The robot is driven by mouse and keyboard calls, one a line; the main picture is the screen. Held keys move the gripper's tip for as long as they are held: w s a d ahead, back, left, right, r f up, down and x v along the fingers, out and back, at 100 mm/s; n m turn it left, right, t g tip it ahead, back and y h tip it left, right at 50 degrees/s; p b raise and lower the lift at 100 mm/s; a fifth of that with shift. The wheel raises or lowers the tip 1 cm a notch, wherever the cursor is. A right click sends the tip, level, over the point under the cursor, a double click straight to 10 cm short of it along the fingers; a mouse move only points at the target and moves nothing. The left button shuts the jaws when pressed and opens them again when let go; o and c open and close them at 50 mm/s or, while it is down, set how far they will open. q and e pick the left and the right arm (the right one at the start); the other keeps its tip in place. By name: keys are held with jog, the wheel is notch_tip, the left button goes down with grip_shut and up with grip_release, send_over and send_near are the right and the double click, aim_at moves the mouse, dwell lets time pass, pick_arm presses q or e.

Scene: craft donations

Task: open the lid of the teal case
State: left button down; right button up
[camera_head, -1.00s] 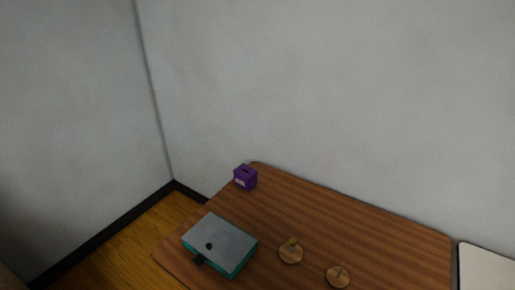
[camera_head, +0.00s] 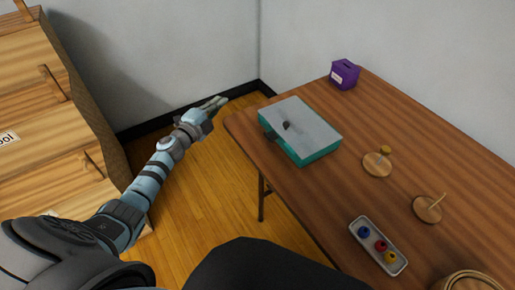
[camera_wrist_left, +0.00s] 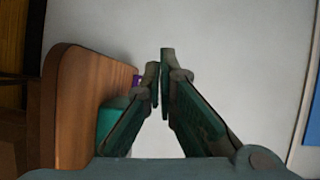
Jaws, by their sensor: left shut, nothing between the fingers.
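The teal case (camera_head: 315,154) sits on the wooden table near its left end. Its grey lid (camera_head: 306,121) lies flat and closed, with a small dark knob (camera_head: 286,125) on it. My left gripper (camera_head: 220,102) is shut and empty, off the table's left end and apart from the case. In the left wrist view the two fingertips (camera_wrist_left: 159,72) are together, and part of the teal case (camera_wrist_left: 111,117) shows behind the left finger. My right gripper is not in view.
A purple box (camera_head: 344,74) stands behind the case on the table (camera_head: 335,195). Two round wooden peg stands (camera_head: 376,165) (camera_head: 427,209) and a white tray (camera_head: 365,257) with coloured rings lie to the right. Wooden drawers (camera_head: 60,150) stand at the left, with floor between.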

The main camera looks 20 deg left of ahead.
pick_arm(q)
jog(key=s+d+r+m+g+h+b, duration=0.1)
jog(key=d+r+m+g+h+b, duration=0.25)
jog(key=m, duration=0.75)
jog(key=s+d+r+m+g+h, duration=0.1)
jog(key=d+r+m+g+h, duration=0.2)
jog(key=d+m, duration=0.55)
jog(key=s+a+f+m+g+y, duration=0.2)
jog(key=s+a+f+m+g, duration=0.15)
jog(key=f+m, duration=0.25)
jog(key=shift+t, duration=0.3)
jog(key=x, duration=0.2)
jog(key=b+x, duration=0.1)
jog(key=x, duration=0.5)
jog(key=shift+d, duration=0.3)
jog(key=shift+w+d+f+b, duration=0.25)
jog(key=shift+w+f+b, duration=0.05)
jog(key=shift+f, duration=0.1)
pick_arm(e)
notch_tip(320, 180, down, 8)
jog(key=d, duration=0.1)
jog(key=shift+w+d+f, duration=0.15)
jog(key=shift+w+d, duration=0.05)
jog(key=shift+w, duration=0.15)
